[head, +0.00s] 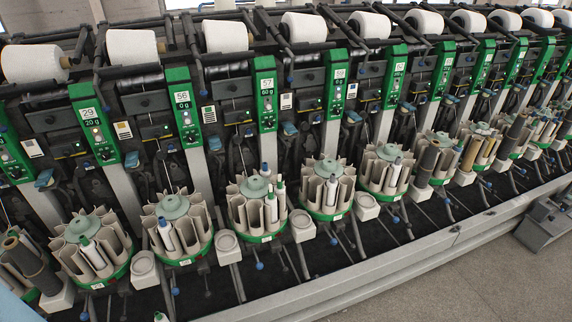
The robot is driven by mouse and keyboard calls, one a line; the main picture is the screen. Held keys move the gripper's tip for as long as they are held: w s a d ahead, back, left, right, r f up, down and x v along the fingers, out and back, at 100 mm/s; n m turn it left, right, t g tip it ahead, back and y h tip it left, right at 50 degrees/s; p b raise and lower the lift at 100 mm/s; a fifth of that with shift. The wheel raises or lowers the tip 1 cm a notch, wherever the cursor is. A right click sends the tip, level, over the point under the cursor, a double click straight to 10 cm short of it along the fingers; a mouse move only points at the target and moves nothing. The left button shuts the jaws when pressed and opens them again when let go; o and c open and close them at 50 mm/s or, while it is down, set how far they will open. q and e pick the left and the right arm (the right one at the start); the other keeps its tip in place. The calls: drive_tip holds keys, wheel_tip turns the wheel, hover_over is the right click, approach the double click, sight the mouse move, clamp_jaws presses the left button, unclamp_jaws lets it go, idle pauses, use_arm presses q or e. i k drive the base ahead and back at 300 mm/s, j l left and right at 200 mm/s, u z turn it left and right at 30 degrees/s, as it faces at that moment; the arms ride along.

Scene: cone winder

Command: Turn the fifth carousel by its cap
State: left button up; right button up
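A row of carousels with upright beige pockets, green base rings and pale green domed caps runs along the machine front. Which one counts as fifth I cannot tell from the frame. Some pockets hold bobbins, such as a white one (271,205). Neither of my grippers is in view.
White yarn cones (132,52) sit above green panels (265,92). Square pale holders (228,245) stand between carousels. Thin levers with blue knobs stick out below. A grey rail (400,262) edges the machine; the floor (480,280) in front is largely clear.

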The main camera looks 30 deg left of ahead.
sight(245, 198)
drive_tip(key=i+u, duration=0.4)
drive_tip(key=i+l+u, duration=0.15)
drive_tip(key=u, duration=0.25)
drive_tip(key=i+l+u, duration=0.25)
drive_tip(key=u, duration=0.15)
drive_tip(key=i+u, duration=0.2)
drive_tip(key=u, duration=0.25)
drive_tip(key=i+l+u, duration=0.1)
drive_tip(key=u, duration=0.35)
drive_tip(key=i+l+u, duration=0.2)
drive_tip(key=u, duration=0.2)
